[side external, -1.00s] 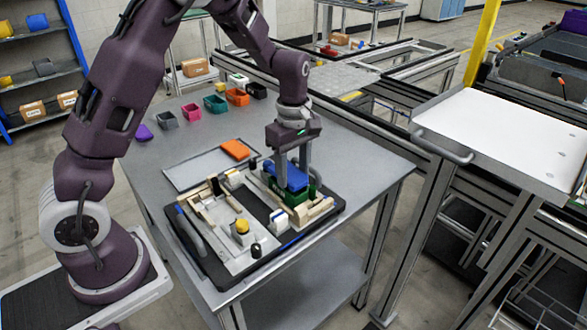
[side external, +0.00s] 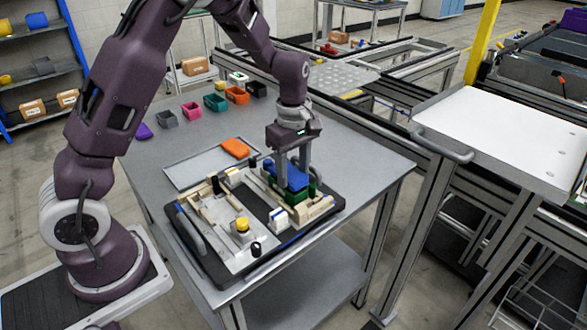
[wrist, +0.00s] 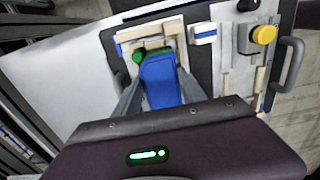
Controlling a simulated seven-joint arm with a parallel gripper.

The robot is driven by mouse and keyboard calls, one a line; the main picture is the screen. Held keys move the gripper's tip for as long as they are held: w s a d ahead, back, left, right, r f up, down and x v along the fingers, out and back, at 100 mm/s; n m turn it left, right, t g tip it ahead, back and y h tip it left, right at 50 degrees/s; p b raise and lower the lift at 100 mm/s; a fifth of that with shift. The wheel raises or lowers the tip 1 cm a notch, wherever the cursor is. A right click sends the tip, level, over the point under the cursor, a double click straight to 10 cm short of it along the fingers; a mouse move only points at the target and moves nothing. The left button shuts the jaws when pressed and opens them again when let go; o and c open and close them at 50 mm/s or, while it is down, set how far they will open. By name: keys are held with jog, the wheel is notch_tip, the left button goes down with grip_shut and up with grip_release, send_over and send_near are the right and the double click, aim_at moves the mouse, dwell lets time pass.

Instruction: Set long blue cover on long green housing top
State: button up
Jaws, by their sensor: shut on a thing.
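The long blue cover (side external: 296,178) is between the fingers of my gripper (side external: 292,172), which is shut on it. In the wrist view the blue cover (wrist: 160,82) lies between both fingers (wrist: 157,95). The long green housing (side external: 293,195) sits in the wooden fixture on the pallet, directly below the cover. In the wrist view a green end of the housing (wrist: 138,55) shows past the cover's far edge. The cover is over or on the housing; whether it is fully seated cannot be told.
The black pallet (side external: 197,258) holds light wooden rails, a yellow knob (side external: 242,225) and a white-and-blue block (side external: 279,217). A grey tray (side external: 190,174) with an orange part (side external: 235,148) lies behind. Several small coloured bins stand at the table's back.

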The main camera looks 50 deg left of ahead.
aim_at(294, 175)
jog(key=shift+f, duration=0.55)
dwell(0.4)
jog(key=o, duration=1.4)
notch_tip(294, 175, up, 7)
jog(key=shift+r, duration=0.1)
